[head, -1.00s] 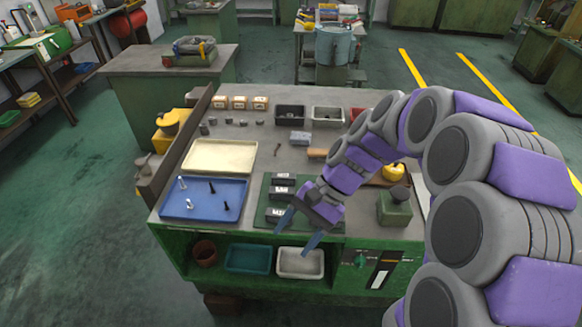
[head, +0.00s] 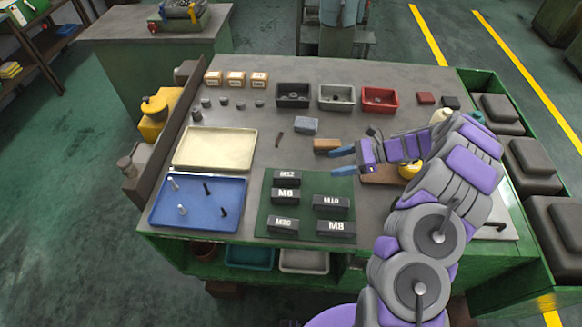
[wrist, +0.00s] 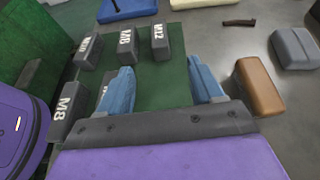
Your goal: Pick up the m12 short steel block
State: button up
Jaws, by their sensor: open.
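The dark steel block marked M12 (head: 287,177) lies at the far left of the green mat (head: 306,209). In the wrist view the M12 block (wrist: 161,43) is beyond my fingertips, its white label showing. My gripper (head: 343,160) is open and empty, above the bench near the mat's far right corner, with its fingers pointing left. Its two blue fingers (wrist: 160,75) are spread apart in the wrist view and touch no block. An M8 block (head: 286,195) lies close in front of the M12 block.
Three other dark blocks (head: 336,229) lie on the mat; one is partly behind a finger in the wrist view. A brown block (head: 326,145) is near my gripper. Blue (head: 230,214) and cream (head: 245,147) trays lie left. Bins (head: 336,97) line the back.

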jog(key=shift+w+f, duration=0.15)
jog(key=shift+f, duration=0.1)
jog(key=b, duration=0.2)
send_near(289, 174)
jog(key=x, duration=0.5)
jog(key=shift+w+a+f, duration=0.1)
jog(key=shift+w+f, duration=0.1)
jog(key=shift+f, duration=0.15)
jog(key=shift+s+b+x, duration=0.15)
jog(key=shift+b+x, duration=0.1)
jog(key=shift+x, duration=0.95)
jog(key=shift+s+b+x, duration=0.15)
jog(key=shift+b+x, duration=0.1)
jog(key=shift+x, duration=0.9)
jog(key=shift+w+a+r, duration=0.1)
jog(key=shift+a+r, duration=0.05)
jog(key=shift+a, duration=0.3)
jog(key=shift+d, duration=0.15)
grip_shut()
